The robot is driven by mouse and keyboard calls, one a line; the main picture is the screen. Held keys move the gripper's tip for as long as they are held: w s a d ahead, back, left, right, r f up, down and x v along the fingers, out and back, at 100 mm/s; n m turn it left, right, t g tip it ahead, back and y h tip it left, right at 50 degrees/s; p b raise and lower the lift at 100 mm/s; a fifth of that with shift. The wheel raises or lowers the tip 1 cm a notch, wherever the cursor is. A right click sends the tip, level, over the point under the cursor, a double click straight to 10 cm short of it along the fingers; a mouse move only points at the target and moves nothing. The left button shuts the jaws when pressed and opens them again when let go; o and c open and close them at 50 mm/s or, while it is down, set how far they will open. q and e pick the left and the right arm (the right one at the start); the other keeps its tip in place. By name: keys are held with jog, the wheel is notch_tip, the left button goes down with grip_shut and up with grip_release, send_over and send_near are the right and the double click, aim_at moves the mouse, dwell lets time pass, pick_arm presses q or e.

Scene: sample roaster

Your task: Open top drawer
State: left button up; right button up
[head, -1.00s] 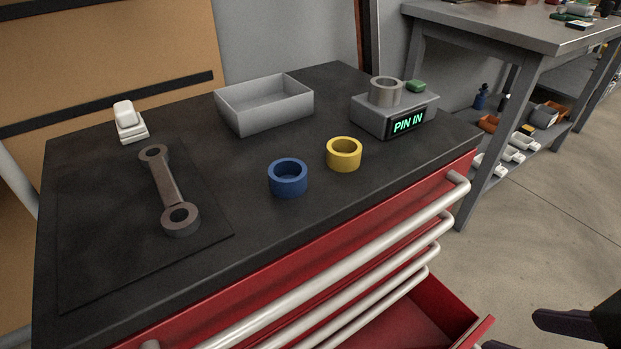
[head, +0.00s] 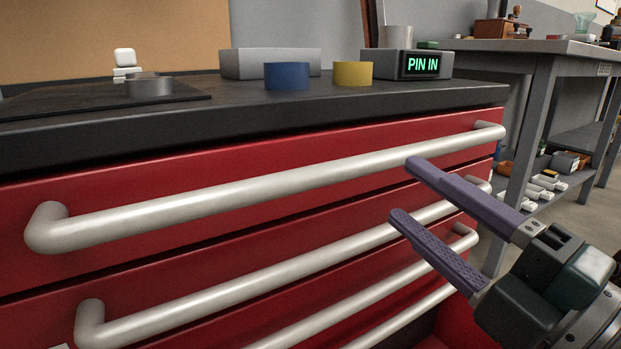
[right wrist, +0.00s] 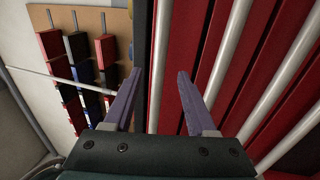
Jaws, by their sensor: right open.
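The top drawer (head: 300,150) is a red front under the dark worktop, and it looks shut. Its long silver handle (head: 270,183) crosses the head view. My right gripper (head: 402,190) has two purple fingers, open and empty, near the right part of this handle. In the head view its upper fingertip overlaps the handle's lower edge. In the right wrist view the top handle (right wrist: 160,70) runs between the spread fingers, beyond their tips; I see no clear contact. My left gripper is out of view.
More red drawers with silver handles (head: 250,285) lie below. On the worktop (head: 200,115) stand a grey tray (head: 270,63), a blue ring (head: 287,76), a yellow ring (head: 352,74) and a "PIN IN" box (head: 390,63). A grey workbench (head: 540,48) stands at right.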

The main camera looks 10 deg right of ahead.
aim_at(375, 170)
jog(key=b+x, duration=0.1)
jog(key=x, duration=0.5)
jog(key=shift+w+b, duration=0.1)
jog(key=shift+b, duration=0.2)
jog(key=shift+x, duration=0.8)
grip_shut()
dwell(0.4)
